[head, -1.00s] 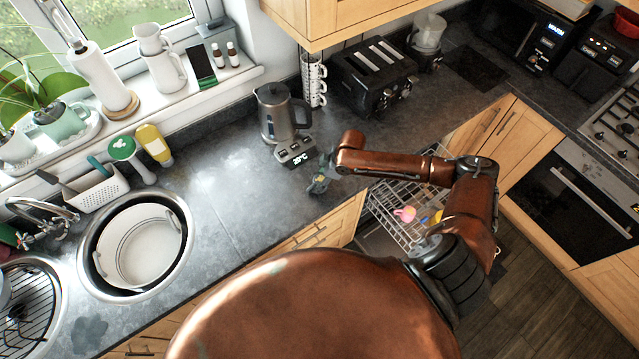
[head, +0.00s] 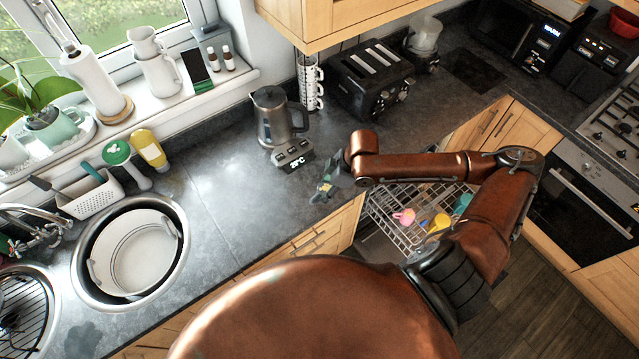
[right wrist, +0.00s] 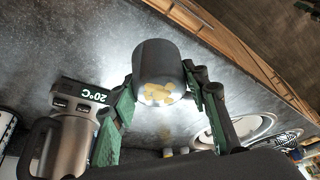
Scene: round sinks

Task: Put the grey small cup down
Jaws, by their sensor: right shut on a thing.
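The grey small cup (right wrist: 160,62) is between the two green-padded fingers of my right gripper (right wrist: 158,88) in the right wrist view. The fingers are shut on its sides. Its rounded side and a pale, yellow-patterned end face the camera. In the head view my right gripper (head: 328,187) is over the counter's front edge, right of and in front of the kettle; the cup is hard to make out there. I cannot tell whether the cup touches the counter (head: 235,200). My left gripper is not in view.
A kettle (head: 274,118) stands on a base with a lit display (head: 293,155), close to the gripper. A toaster (head: 368,78) is behind. An open dishwasher rack (head: 398,222) with colourful items is below right. Round sinks (head: 85,285) are left. The counter between is clear.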

